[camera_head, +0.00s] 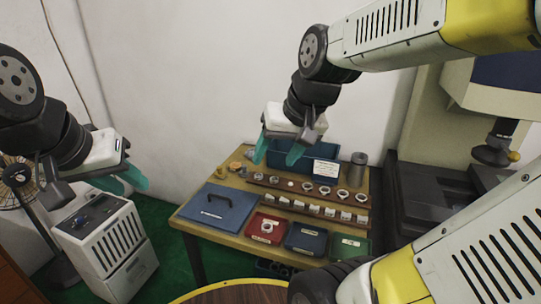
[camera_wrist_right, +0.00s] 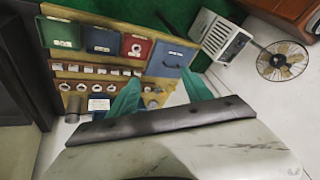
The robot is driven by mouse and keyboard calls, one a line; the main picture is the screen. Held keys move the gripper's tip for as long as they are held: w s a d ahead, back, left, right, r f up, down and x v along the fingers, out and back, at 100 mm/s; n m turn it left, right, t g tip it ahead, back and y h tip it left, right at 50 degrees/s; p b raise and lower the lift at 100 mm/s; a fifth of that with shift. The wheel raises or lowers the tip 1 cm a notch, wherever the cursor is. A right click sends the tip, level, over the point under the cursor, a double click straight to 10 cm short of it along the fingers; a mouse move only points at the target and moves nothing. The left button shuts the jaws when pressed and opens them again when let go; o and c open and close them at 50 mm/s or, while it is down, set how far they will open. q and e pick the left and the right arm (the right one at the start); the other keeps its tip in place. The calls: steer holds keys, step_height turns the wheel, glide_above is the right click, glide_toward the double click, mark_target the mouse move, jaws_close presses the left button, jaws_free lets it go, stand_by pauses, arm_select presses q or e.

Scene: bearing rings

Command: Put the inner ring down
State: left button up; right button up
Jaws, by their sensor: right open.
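My right gripper (camera_head: 278,152) is open with nothing between its teal fingers, above the back left of the wooden table. Its spread fingers also show in the right wrist view (camera_wrist_right: 161,94). A small metal ring (camera_head: 266,227) lies in the red tray (camera_head: 254,233) at the table's front; it also shows in the right wrist view (camera_wrist_right: 135,49). Several more metal rings (camera_head: 325,190) sit on a wooden rack behind. I cannot tell which one is the inner ring. My left gripper (camera_head: 122,182) is over the white cabinet, away from the table; its opening is unclear.
A blue folder-like panel with a black handle (camera_head: 213,207) lies at the table's left. A blue tray (camera_head: 306,239) and a green tray (camera_head: 349,246) stand right of the red one. A blue bin (camera_head: 328,155) and a grey cylinder (camera_head: 357,168) stand at the back.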

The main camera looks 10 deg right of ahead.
steer(key=shift+n+t, duration=0.5)
steer(key=shift+t, duration=0.1)
steer(key=s, duration=0.2)
steer(key=s+r, duration=0.1)
steer(key=s, duration=0.2)
steer(key=shift+r, duration=0.2)
stand_by(0.4)
